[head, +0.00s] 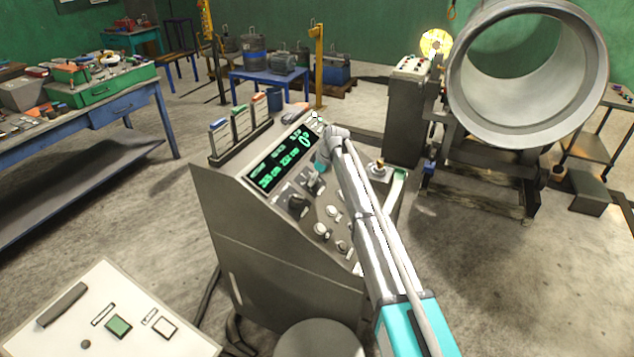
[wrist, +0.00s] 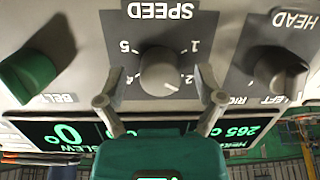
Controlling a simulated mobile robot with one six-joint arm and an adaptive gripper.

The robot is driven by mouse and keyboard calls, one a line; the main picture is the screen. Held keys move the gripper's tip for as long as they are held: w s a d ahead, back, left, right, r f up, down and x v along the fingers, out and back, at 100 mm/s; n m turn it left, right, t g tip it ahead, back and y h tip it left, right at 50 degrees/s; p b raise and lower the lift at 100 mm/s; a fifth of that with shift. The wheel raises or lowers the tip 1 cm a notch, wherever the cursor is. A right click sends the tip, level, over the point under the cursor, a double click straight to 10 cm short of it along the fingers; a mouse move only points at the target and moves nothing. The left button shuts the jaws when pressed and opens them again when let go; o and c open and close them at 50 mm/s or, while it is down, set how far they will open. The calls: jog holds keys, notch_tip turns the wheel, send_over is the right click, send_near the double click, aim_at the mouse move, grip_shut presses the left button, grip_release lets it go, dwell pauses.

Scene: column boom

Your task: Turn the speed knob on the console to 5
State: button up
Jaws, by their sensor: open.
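The speed knob (wrist: 162,72) is a round grey knob under the word SPEED on the console (head: 290,270). The wrist view shows its panel upside down. The numbers 5 and 4 lie to its left, 1 and 2 to its right. A pale mark on the knob's face seems to point toward the lower right, near 2. My gripper (wrist: 161,80) is open, one finger on each side of the knob. I cannot tell whether the fingers touch it. In the head view my gripper (head: 314,181) is over the console top, and the arm hides the knob's surroundings.
A dark head knob (wrist: 281,70) and a green knob (wrist: 38,75) flank the speed knob. A lit green display (head: 283,160) lies beside my gripper in the head view.

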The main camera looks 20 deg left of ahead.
jog(key=shift+f, duration=0.1)
jog(key=shift+c, duration=0.3)
jog(key=c, duration=1.1)
jog(key=shift+d, duration=0.25)
jog(key=shift+a, duration=0.25)
jog(key=shift+a, duration=0.15)
